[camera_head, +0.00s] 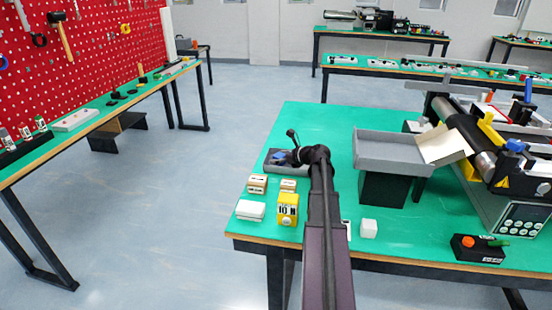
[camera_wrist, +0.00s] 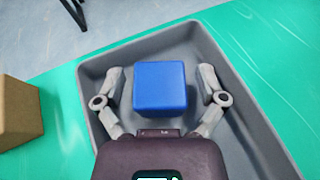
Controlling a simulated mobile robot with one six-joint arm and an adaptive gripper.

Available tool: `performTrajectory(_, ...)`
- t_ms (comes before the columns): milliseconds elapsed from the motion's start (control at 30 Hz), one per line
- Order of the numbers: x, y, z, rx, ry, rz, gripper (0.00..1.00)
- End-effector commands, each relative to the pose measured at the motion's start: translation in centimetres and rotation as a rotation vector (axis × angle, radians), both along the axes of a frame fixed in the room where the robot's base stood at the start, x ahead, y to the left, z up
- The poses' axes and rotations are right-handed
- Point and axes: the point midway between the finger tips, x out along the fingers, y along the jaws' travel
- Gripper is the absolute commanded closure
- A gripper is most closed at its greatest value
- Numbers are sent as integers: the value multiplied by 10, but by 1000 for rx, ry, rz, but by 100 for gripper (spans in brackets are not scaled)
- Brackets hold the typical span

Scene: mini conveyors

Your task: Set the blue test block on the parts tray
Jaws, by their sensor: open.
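The blue test block (camera_wrist: 160,86) lies inside the grey parts tray (camera_wrist: 95,66), with bare tray floor around it. In the wrist view my gripper (camera_wrist: 162,82) is open, with one finger on each side of the block and a gap on both sides. In the head view the tray (camera_head: 274,168) sits near the left edge of the green table, and the block (camera_head: 278,156) shows as a small blue patch, partly hidden by my gripper and arm.
Small wooden-coloured boxes (camera_head: 257,184), a yellow box (camera_head: 288,209) and white blocks (camera_head: 368,228) stand in front of the tray. A raised grey bin (camera_head: 395,150) and a mini conveyor (camera_head: 462,132) are to the right. The green table (camera_head: 320,115) is clear behind the tray.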

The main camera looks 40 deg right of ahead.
Motion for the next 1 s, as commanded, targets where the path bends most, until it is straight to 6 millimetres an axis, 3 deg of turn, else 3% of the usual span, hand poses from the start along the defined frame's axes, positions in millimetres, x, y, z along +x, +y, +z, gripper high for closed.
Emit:
performTrajectory(500, -55, -17, 25, 1, -1, -1, 10)
performTrajectory(1000, -61, -19, 27, 0, 0, 0, 10)
